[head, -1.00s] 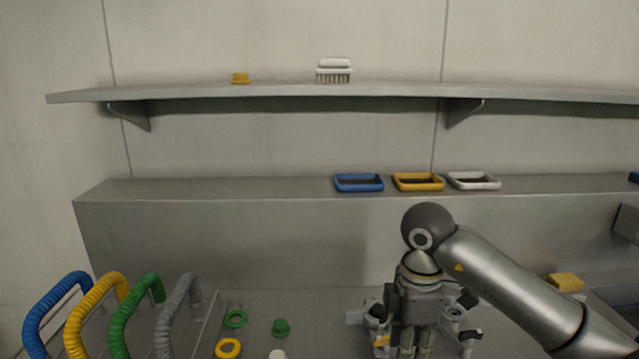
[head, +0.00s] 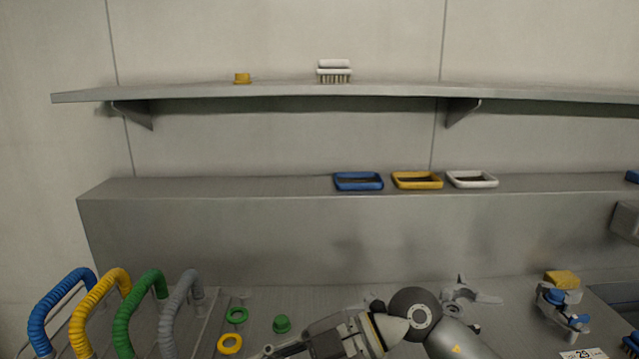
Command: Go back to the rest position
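My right gripper (head: 276,350) is low in the middle of the head view, its arm coming in from the bottom right. It lies over the worktop and points left. Its fingertips are partly cut off by the lower edge, and I cannot tell if they are open or shut. I see nothing clearly held in it. My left gripper is not in view.
Blue, yellow, green and grey hoses (head: 120,312) arch at the left. A green ring (head: 237,315), yellow ring (head: 230,344) and green cap (head: 282,324) lie near the gripper. A grey forked part (head: 468,292) and a yellow sponge (head: 562,279) lie right. Trays (head: 417,181) stand on the ledge.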

